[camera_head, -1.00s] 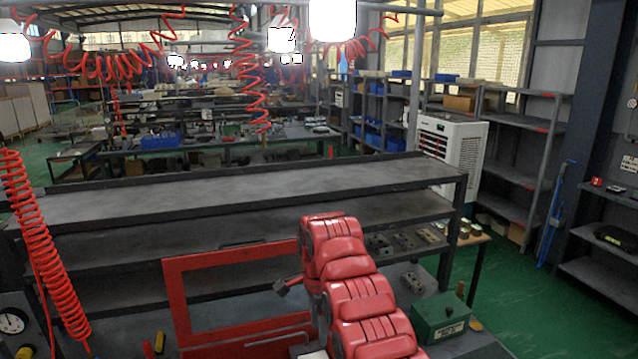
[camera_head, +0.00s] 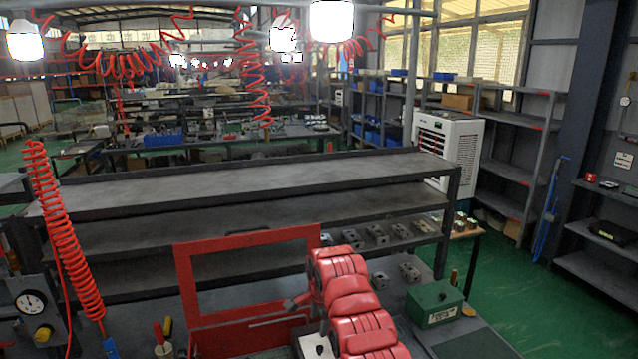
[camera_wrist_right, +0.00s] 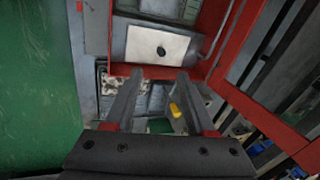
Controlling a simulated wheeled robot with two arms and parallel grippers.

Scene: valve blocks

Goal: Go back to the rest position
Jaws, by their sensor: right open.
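My right arm, in red covers, reaches up from the bottom middle of the head view. Beyond the fingertips lies a white plate with a dark round spot (camera_wrist_right: 157,47), inside the red frame's edges. Several metal valve blocks (camera_head: 377,236) sit on the rack to the right of the arm. My left gripper is not in view.
A green box (camera_head: 434,303) stands on the bench right of my arm. A pressure gauge (camera_head: 31,302) and a coiled red hose (camera_head: 68,235) are at the left. The long grey rack (camera_head: 250,180) spans behind; its top shelf is bare. Green floor is free at the right.

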